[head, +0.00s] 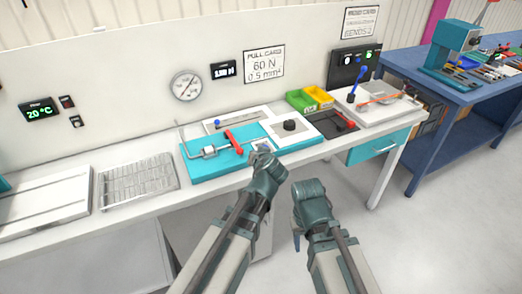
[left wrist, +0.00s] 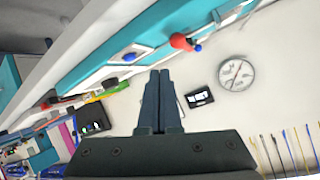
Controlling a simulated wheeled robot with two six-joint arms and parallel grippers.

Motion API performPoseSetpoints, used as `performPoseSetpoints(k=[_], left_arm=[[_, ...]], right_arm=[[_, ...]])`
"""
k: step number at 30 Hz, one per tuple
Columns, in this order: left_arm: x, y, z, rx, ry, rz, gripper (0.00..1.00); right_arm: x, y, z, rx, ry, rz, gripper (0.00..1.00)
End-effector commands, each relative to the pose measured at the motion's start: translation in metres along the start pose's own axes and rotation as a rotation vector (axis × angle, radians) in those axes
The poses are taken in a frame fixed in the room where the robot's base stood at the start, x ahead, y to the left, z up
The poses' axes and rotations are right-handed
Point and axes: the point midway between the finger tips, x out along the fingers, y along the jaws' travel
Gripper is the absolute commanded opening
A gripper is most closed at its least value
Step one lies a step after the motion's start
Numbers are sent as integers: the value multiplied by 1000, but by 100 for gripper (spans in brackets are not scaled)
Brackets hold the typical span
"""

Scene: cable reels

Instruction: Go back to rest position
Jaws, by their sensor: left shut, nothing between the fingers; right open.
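My left gripper (head: 262,148) is at the front edge of the bench, by the right end of the turquoise board; its wrist hides part of it. The left wrist view shows its two dark fingers (left wrist: 160,74) shut together with nothing between them. My right gripper (head: 297,241) hangs in front of the bench, over the floor, pointing down; it is open and holds nothing visible. The turquoise board (head: 200,170) carries a metal crank device (head: 209,152) and a red handle (head: 234,141).
The white bench (head: 165,208) runs across the view. A ribbed tray (head: 138,181) lies left. The floor (head: 440,240) at right is clear.

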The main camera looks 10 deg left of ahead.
Motion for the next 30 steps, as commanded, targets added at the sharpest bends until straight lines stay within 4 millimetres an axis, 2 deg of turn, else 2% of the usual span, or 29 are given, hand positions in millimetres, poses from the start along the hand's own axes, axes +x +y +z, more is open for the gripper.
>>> performPoseSetpoints(k=[14, 17, 20, 23, 24, 27, 30], left_arm=[[-1, -2, 1, -1, 0, 0, 0], [-3, -1, 8, 3, -27, 1, 0], [-14, 1, 39, 28, -149, 13, 0], [-38, 11, 90, 89, -358, 67, 0], [-50, 16, 111, 122, -443, 101, 0], [-85, 29, 154, 205, -635, 202, 0], [-118, 40, 184, 282, -780, 309, 0]], right_arm=[[0, 0, 0, 0, 0, 0, 50], [0, 0, 0, 0, 0, 0, 50], [-1, 0, 0, 0, 0, 0, 50], [-1, 0, 0, 0, 0, 0, 50], [-2, 0, 0, 0, 0, 0, 50], [-2, 0, 0, 0, 0, 0, 50], [-2, 0, 0, 0, 0, 0, 50]])
